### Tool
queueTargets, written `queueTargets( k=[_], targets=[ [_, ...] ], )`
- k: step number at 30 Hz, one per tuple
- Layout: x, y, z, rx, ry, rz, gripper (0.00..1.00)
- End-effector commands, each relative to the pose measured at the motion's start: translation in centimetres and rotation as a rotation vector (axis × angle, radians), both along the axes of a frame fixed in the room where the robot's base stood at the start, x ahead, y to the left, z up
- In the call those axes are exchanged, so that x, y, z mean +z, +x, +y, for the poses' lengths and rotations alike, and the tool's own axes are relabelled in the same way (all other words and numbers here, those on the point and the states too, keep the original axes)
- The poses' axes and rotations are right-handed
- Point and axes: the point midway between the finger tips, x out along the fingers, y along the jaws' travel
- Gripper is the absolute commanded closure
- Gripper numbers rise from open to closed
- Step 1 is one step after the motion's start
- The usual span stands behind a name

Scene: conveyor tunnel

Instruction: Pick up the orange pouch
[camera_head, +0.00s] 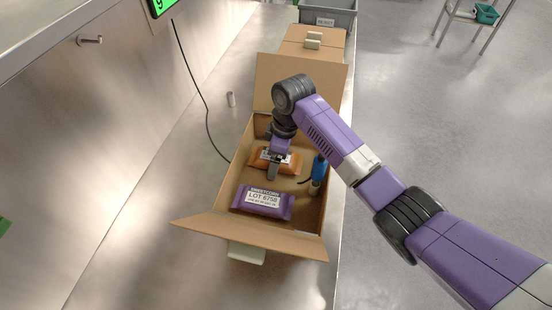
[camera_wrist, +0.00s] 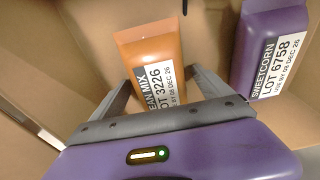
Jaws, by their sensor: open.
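The orange pouch (camera_head: 262,163) lies in the open cardboard box (camera_head: 232,179), toward its far end. It also shows in the wrist view (camera_wrist: 148,52), with a white label reading LOT 3226. My gripper (camera_head: 273,170) is inside the box over the pouch. In the wrist view my gripper (camera_wrist: 160,95) is open, its two fingers on either side of the pouch's near, labelled end. I cannot tell whether the fingers touch it. My gripper hides part of the pouch in both views.
A purple sweetcorn pouch (camera_head: 263,202) lies nearer in the same box, close beside the orange one. A blue-handled tool (camera_head: 319,167) stands at the box's right side. The box flaps are open. A closed box (camera_head: 312,41) and a grey bin (camera_head: 330,17) stand behind.

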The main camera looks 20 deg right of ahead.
Motion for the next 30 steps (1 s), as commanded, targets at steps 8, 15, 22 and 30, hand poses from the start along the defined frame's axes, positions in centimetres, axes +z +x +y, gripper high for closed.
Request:
queueTargets(
  k=[8,15,22,30],
  targets=[
    [0.0,0.0,0.0,0.000,0.000,0.000,0.52],
    [0.1,0.0,0.0,0.000,0.000,-0.001,0.92],
    [0.2,0.1,0.0,0.000,0.000,-0.001,0.92],
    [2.2,0.2,0.0,0.000,0.000,-0.005,0.92]
  ],
)
